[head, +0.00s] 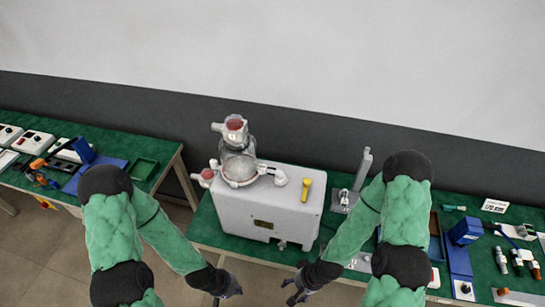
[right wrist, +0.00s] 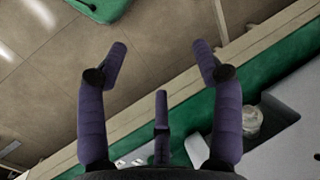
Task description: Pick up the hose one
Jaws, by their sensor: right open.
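A grey-white pump unit (head: 265,207) with a clear glass canister (head: 239,150) on top stands on the green middle table. It has red-capped ports and a yellow handle (head: 306,188) on its top. I cannot make out a hose for certain in either view. My left gripper (head: 224,292) hangs low in front of the table, at the bottom edge of the head view; its fingers are too small to read. My right gripper (head: 289,291) is in front of the table, below the pump unit. In the right wrist view its fingers (right wrist: 161,52) are spread and empty above the floor.
A metal stand (head: 346,195) is right of the pump unit. Blue holders (head: 465,231), small fittings and a white label (head: 495,206) lie on the table's right part. A left table (head: 120,143) holds white boxes and blue parts. Floor shows between the tables.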

